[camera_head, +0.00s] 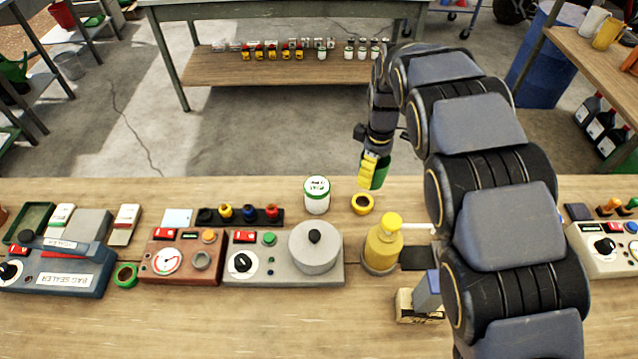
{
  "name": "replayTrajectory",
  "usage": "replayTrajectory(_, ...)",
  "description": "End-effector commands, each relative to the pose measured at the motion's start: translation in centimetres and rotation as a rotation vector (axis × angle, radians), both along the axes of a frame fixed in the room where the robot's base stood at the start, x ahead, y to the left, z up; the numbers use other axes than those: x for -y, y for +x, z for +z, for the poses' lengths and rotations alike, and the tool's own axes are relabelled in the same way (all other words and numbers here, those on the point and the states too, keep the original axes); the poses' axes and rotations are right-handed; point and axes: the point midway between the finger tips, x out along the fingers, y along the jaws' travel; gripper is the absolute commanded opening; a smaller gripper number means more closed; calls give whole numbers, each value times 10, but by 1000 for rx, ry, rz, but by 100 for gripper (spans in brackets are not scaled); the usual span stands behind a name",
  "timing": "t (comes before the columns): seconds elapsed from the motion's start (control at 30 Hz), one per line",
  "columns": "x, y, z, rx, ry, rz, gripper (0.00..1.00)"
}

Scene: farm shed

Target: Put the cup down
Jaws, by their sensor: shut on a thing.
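My gripper (372,165), with yellow fingers, is shut on a green cup (381,174). It holds the cup near the far edge of the workbench (500,190). The yellow fingers cover the cup's left side. The cup appears raised over the bench's far side, but I cannot tell its exact height.
A yellow cup-like ring (362,204) sits just below the held cup in the picture. A white jar (317,196) stands left of it, and a yellow bottle (383,247) nearer. A grey machine (285,268), a red-brown machine (178,262) and a green ring (126,275) lie further left.

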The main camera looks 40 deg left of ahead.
Motion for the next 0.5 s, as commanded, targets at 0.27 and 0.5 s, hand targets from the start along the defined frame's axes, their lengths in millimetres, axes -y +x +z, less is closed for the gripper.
replayTrajectory(0.27, -4, -87, 43, 9, -4, -10, 29)
replayTrajectory(0.5, 2, -118, 55, 16, -1, -29, 29)
